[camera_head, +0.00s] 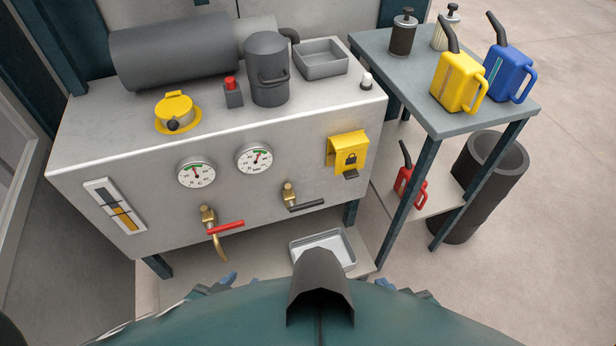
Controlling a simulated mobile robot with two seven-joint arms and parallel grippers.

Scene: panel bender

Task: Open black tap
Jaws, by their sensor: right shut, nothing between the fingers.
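The black tap is a brass valve (289,194) with a black lever handle (306,205) on the lower right of the grey tank's front (262,190). Its lever points right, roughly level along the front. To its left is a similar brass tap (209,217) with a red lever (226,227) and a curved spout. Neither gripper can be made out in the head view. Small blue-grey parts of mine show at the bottom, just past the edge of my teal body, but no fingertips are visible. Nothing of mine touches the black tap.
A metal tray (347,239) sits low below the black tap. A yellow padlock box (347,151) is above right of it, and two gauges (255,159) are above. A side table (432,123) with cans stands right, beside a dark bin (500,152). Floor lies clear at right.

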